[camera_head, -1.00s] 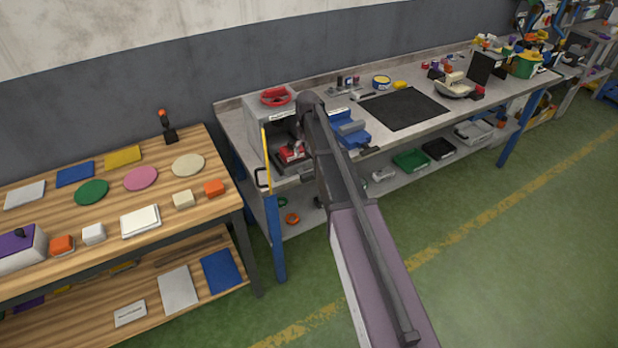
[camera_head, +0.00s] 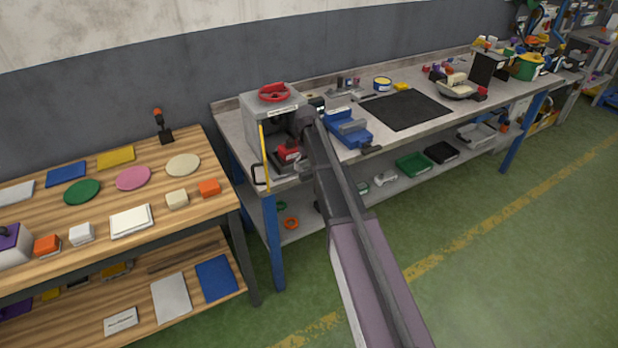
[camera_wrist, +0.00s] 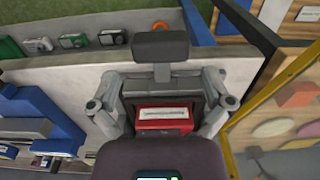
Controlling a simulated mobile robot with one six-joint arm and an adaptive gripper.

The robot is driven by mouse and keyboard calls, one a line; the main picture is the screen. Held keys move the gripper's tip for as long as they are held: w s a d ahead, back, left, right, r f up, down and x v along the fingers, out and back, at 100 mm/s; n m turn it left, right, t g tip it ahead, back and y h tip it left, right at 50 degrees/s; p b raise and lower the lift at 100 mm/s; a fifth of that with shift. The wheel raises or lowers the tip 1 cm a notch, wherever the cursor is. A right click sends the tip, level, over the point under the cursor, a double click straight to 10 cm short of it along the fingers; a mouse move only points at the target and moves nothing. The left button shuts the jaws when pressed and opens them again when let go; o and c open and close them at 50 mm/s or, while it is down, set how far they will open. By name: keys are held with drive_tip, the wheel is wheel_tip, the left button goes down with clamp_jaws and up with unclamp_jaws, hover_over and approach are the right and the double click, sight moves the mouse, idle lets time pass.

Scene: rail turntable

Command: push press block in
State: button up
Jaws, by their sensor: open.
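The grey press box (camera_head: 258,122) stands at the left end of the metal bench, its front open and a yellow-edged door at its side. A red block (camera_head: 287,153) with dark parts sits low in its opening. In the wrist view a red block with a white label (camera_wrist: 163,120) shows between the grey finger links of my gripper (camera_wrist: 160,105). My gripper is open. A dark block on a short stem (camera_wrist: 160,45) stands just beyond it. Whether the fingers touch the red block I cannot tell. In the head view my arm hides the gripper.
A blue vise-like tool (camera_head: 346,129) and a black mat (camera_head: 405,109) lie right of the press on the bench. A wooden table (camera_head: 150,196) with coloured discs and blocks stands at the left. The yellow-edged door (camera_wrist: 268,85) is close at the right in the wrist view.

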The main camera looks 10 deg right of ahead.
sight(307, 171)
drive_tip(key=shift+f+b, duration=1.7)
drive_tip(key=shift+f, duration=0.3)
drive_tip(key=c, duration=1)
drive_tip(key=w+a, duration=0.1)
drive_tip(key=w, duration=0.3)
drive_tip(key=w+a, duration=0.1)
drive_tip(key=w, duration=0.3)
drive_tip(key=w+a, duration=0.2)
drive_tip(key=w, duration=0.2)
drive_tip(key=shift+w, duration=0.1)
drive_tip(key=shift+c, duration=0.3)
drive_tip(key=o, duration=1.1)
drive_tip(key=shift+w, duration=0.1)
drive_tip(key=shift+c, duration=0.2)
drive_tip(key=shift+s, duration=0.2)
